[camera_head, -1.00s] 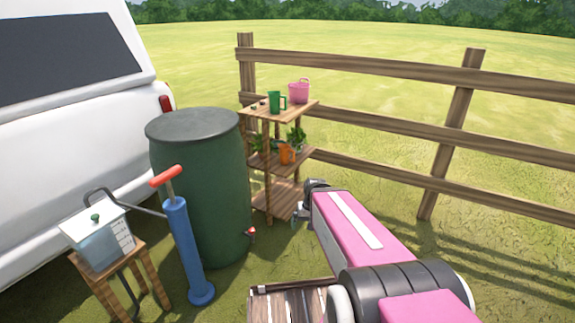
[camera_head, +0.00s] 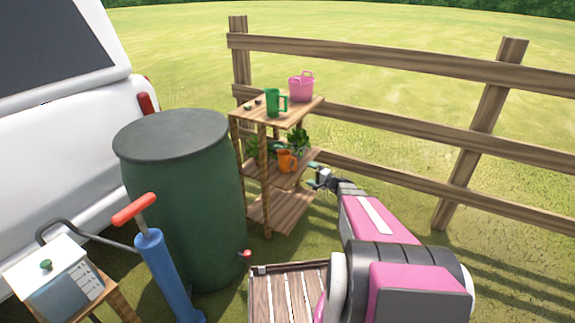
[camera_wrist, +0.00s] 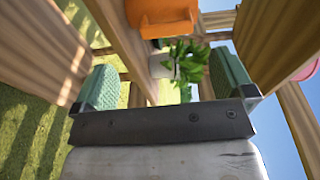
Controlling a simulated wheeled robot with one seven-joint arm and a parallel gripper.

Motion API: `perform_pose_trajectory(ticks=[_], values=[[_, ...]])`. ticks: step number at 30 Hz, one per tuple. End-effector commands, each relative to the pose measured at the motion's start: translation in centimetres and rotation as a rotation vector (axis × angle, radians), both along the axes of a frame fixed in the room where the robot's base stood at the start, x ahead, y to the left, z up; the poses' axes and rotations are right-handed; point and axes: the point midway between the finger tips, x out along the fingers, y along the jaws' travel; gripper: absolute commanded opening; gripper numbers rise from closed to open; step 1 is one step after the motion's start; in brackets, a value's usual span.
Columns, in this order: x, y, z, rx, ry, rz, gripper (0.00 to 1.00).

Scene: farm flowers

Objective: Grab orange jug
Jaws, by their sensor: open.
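The orange jug (camera_head: 287,161) stands on the middle shelf of the wooden rack (camera_head: 285,211), beside leafy plants. In the wrist view its lower part shows as an orange shape (camera_wrist: 163,16) at the top edge, cut off by the frame. My gripper (camera_head: 318,177) is just right of the middle shelf, apart from the jug. In the wrist view my gripper (camera_wrist: 172,85) has its green-padded fingers spread wide with nothing between them that touches both.
A potted plant (camera_wrist: 188,60) is near the jug. Wooden posts flank the fingers closely. A green barrel (camera_head: 185,200) stands left of the rack, a fence (camera_head: 400,119) behind.

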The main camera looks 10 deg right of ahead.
Motion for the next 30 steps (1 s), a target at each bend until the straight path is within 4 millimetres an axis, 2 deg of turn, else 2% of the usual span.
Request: perform_pose_trajectory(ticks=[2, 5, 15, 22, 30], values=[[0.6, -0.7, -0.2, 0.022, -0.011, -0.024, 1.0], [1.2, -0.6, -0.2, 0.031, -0.016, -0.035, 1.0], [4.5, 2.6, -0.2, 0.031, -0.015, -0.032, 1.0], [5.4, 3.5, 0.0, 0.031, -0.015, -0.033, 1.0], [8.2, 6.0, 0.3, 0.031, -0.015, -0.032, 1.0]])
